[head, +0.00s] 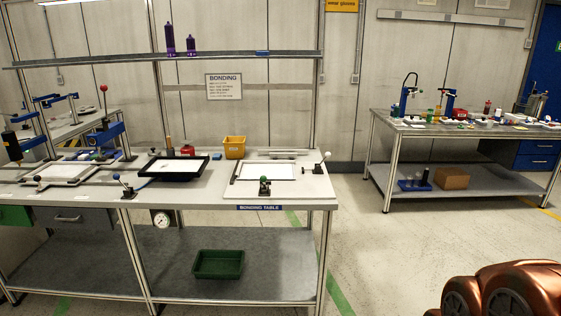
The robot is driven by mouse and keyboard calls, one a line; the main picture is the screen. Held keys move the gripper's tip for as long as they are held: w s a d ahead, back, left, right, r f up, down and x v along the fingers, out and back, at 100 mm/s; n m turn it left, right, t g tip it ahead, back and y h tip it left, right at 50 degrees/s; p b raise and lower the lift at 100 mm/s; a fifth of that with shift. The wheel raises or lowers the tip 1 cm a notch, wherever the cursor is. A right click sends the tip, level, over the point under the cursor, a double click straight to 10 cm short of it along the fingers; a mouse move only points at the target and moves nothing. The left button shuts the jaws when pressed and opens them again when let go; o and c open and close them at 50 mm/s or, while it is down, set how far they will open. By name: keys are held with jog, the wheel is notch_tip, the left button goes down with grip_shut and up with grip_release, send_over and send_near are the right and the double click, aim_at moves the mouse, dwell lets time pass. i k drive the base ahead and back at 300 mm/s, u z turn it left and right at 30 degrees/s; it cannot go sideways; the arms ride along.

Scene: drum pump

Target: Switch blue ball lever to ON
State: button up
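A small lever with a dark ball that looks blue (116,178) stands at the front edge of the bonding table, left of its middle, in the head view. It is small here, and I cannot read an ON or OFF mark or tell its setting. My gripper is not in view.
The bonding table (225,201) carries a green-ball lever (264,182), a white-ball lever (323,162), a red-ball press (104,108), a black tray (150,171) and a yellow bin (235,147). A second table (480,131) stands back right. Open floor (385,240) lies between and before them.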

aim_at(116, 176)
jog(key=i, duration=1.6)
jog(key=u, duration=1.15)
